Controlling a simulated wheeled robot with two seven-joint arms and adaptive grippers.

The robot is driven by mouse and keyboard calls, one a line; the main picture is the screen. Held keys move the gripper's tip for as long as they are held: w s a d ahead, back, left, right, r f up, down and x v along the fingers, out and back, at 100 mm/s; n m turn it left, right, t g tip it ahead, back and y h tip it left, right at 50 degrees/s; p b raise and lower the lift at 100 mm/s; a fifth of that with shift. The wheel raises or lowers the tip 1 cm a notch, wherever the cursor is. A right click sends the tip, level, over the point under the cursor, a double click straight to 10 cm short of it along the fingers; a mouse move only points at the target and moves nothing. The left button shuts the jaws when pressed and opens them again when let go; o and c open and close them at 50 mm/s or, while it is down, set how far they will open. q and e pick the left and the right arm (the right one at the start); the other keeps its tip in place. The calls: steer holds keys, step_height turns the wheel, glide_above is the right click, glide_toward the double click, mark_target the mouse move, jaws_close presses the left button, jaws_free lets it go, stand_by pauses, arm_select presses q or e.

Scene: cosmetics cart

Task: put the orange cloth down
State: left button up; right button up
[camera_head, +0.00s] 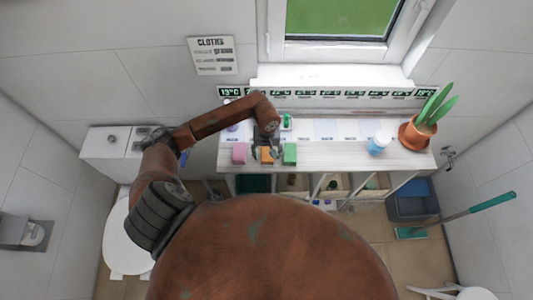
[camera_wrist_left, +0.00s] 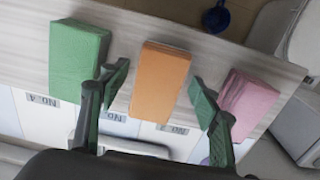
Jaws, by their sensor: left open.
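The orange cloth (camera_head: 265,155) is a folded block on the wooden shelf top, between the pink cloth (camera_head: 239,153) and the green cloth (camera_head: 290,154). In the left wrist view the orange cloth (camera_wrist_left: 160,82) lies flat between my open left gripper's (camera_wrist_left: 158,90) two fingers, with clear gaps on both sides. In the head view my left gripper (camera_head: 268,148) hangs over it and covers part of it. One finger is close to the green cloth (camera_wrist_left: 78,62) and the other close to the pink cloth (camera_wrist_left: 248,94). My right gripper is not in view.
Number labels (camera_wrist_left: 112,116) line the shelf strip. A blue-and-white jar (camera_head: 378,143) and a potted plant (camera_head: 416,130) stand at the right of the cart top (camera_head: 335,156). A toilet (camera_head: 125,240) is at left, and a bucket (camera_head: 410,205) and green broom (camera_head: 470,210) are at right.

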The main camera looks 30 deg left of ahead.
mark_target(267, 153)
arm_select(q)
step_height(267, 153, up, 12)
steer(key=b, duration=0.2)
stand_by(0.6)
